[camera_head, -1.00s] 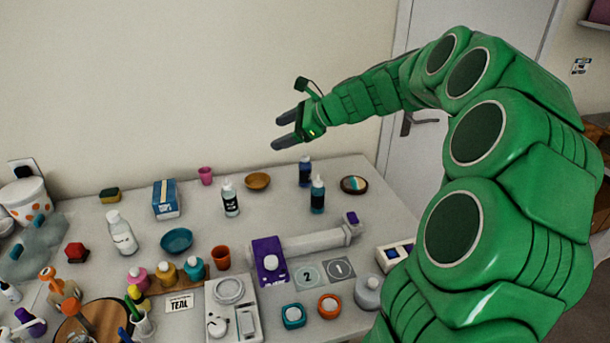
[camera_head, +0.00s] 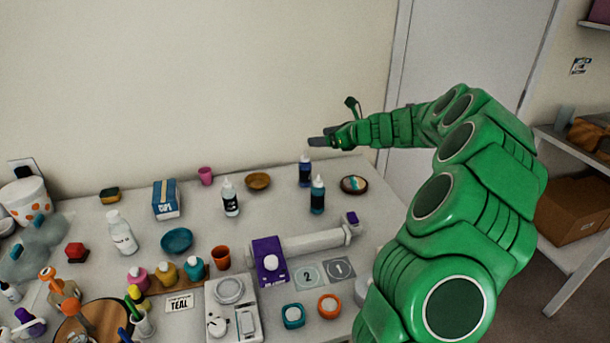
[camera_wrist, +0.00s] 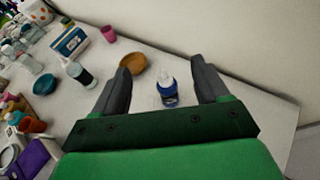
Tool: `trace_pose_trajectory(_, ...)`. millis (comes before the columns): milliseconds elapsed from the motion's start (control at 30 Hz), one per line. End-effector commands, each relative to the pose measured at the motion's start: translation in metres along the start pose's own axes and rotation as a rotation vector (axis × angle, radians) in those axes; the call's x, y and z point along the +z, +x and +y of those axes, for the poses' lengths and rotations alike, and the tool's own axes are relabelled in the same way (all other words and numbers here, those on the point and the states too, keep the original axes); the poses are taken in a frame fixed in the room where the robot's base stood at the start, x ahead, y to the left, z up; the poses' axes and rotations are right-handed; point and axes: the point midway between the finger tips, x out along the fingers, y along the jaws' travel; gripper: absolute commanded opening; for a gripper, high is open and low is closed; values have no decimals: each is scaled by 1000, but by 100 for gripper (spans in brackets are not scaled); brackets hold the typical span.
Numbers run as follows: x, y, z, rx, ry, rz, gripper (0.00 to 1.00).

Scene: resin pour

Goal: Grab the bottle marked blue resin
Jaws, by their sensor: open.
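A dark blue bottle (camera_head: 305,173) with a pale cap stands upright near the back right of the table. A teal bottle (camera_head: 318,197) stands just in front of it. Their labels are too small to read. My gripper (camera_head: 322,140) is open and empty, in the air above the table's back edge, over the dark blue bottle. In the wrist view, a blue bottle (camera_wrist: 168,93) with a white nozzle shows between the two spread fingers (camera_wrist: 161,68), below them and apart from them. The teal bottle cannot be made out in the wrist view.
A brown bowl (camera_head: 258,181) and a white-capped bottle with a dark label (camera_head: 230,198) stand to the left. A round palette-like dish (camera_head: 354,184) lies to the right. A pale cylinder (camera_head: 312,241) lies in front. The wall is close behind.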

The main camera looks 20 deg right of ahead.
Motion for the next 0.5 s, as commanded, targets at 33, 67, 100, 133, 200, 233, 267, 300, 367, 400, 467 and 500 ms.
trace_pose_trajectory(33, -11, 5, 1, 2, 4, 0, 74)
trace_pose_trajectory(67, -18, 7, 0, 1, 4, 0, 74)
trace_pose_trajectory(100, -26, 11, 0, 2, 4, 0, 74)
trace_pose_trajectory(133, -32, 14, 1, 3, 2, 1, 74)
trace_pose_trajectory(200, -48, 21, 1, 4, 3, 0, 74)
trace_pose_trajectory(233, -55, 23, 1, 4, 4, 0, 74)
trace_pose_trajectory(267, -61, 26, 1, 3, 2, 1, 74)
trace_pose_trajectory(300, -70, 30, 1, 4, 3, 1, 74)
trace_pose_trajectory(367, -82, 34, 0, 3, 2, -1, 74)
trace_pose_trajectory(400, -88, 37, 1, 2, 1, -1, 74)
trace_pose_trajectory(467, -98, 41, 1, 3, 0, -1, 74)
trace_pose_trajectory(500, -102, 43, 0, 3, -1, 0, 74)
